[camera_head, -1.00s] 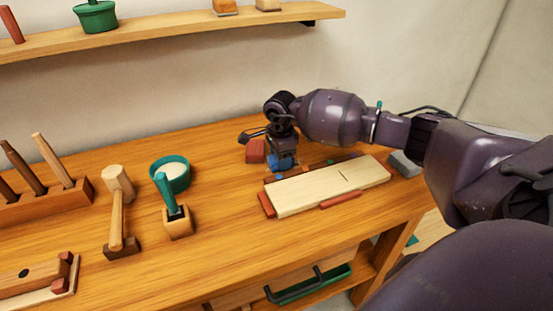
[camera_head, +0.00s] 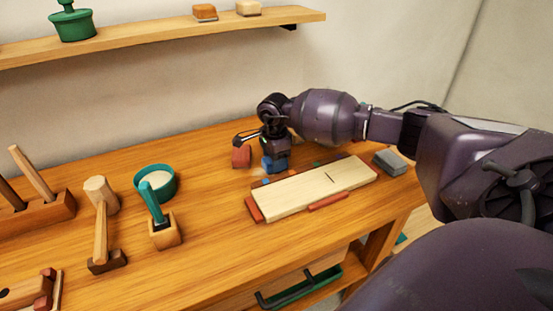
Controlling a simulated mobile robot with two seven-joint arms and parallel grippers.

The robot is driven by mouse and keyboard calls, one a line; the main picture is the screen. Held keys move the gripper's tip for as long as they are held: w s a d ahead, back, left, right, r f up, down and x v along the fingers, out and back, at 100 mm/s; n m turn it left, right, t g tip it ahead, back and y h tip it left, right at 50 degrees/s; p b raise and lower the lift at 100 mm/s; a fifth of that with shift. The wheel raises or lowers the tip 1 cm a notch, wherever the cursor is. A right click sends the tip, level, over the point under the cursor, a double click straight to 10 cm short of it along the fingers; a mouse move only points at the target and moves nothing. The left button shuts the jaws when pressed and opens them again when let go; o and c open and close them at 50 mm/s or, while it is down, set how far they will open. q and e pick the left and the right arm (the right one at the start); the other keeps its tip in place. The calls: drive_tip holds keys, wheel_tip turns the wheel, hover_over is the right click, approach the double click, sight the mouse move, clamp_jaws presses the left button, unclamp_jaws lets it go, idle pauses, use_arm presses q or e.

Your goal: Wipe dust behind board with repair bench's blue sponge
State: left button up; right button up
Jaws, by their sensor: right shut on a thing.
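A pale wooden board (camera_head: 310,190) lies on the repair bench (camera_head: 215,240), with red blocks against its left end and front edge. The blue sponge (camera_head: 274,164) is just behind the board's back left part. My right gripper (camera_head: 273,155) points down and is shut on the sponge. Its fingers are small and partly hidden by the wrist. A tan dusty patch (camera_head: 257,173) shows beside the sponge, with small coloured bits along the board's back edge. I cannot tell whether the sponge touches the bench. My left gripper is not in view.
A red block (camera_head: 241,157) sits left of the sponge and a grey block (camera_head: 390,162) right of the board. A teal bowl (camera_head: 168,190), brush holder (camera_head: 165,232) and mallet (camera_head: 101,222) stand to the left. A shelf (camera_head: 150,36) hangs above.

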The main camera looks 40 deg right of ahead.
sight(262, 172)
drive_tip(key=shift+w+a+f, duration=0.1)
drive_tip(key=shift+w+a, duration=0.15)
drive_tip(key=shift+a, duration=0.75)
drive_tip(key=shift+w+a+f, duration=0.1)
drive_tip(key=shift+w+a, duration=0.1)
drive_tip(key=shift+a, duration=0.75)
drive_tip(key=shift+d, duration=0.15)
